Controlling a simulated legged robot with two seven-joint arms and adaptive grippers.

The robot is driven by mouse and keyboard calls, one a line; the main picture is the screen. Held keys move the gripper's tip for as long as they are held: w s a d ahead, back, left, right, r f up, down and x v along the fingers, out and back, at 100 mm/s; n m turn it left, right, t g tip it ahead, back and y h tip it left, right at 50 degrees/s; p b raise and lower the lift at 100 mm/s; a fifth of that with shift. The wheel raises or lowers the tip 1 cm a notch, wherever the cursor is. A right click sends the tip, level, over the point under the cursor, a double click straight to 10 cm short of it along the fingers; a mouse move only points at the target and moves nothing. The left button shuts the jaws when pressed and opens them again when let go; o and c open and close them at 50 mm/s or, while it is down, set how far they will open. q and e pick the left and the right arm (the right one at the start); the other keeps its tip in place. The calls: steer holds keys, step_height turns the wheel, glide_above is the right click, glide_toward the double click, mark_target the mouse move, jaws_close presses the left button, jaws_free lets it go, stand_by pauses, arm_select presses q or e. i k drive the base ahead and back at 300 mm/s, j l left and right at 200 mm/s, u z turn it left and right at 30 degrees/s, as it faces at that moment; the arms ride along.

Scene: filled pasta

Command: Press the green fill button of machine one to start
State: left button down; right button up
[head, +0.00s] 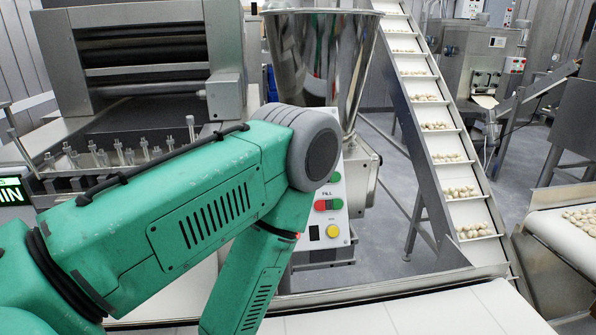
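A grey control panel (322,218) hangs below the steel hopper (322,70) in the middle of the head view. Under its FILL label are a red button (320,205) on the left and a green button (336,203) on the right. Another green button (335,177) shows higher up, beside my arm's elbow. A yellow button (332,231) and a black switch sit lower. My green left arm comes in from the left, bends at its grey elbow and covers the panel's upper left part. Its gripper is out of view below the frame. My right gripper is not in view.
A white conveyor (410,312) with a metal edge runs along the front. A cleated incline belt (440,140) carries pale pasta pieces on the right. A roller machine (140,60) stands back left. A lit green display (13,190) shows at the left edge.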

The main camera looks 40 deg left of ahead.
mark_target(338, 204)
steer(key=k+u, duration=0.2)
steer(key=u, duration=0.25)
steer(key=k+u, duration=0.25)
steer(key=u, duration=0.15)
steer(key=i+u, duration=0.15)
steer(key=i, duration=0.3)
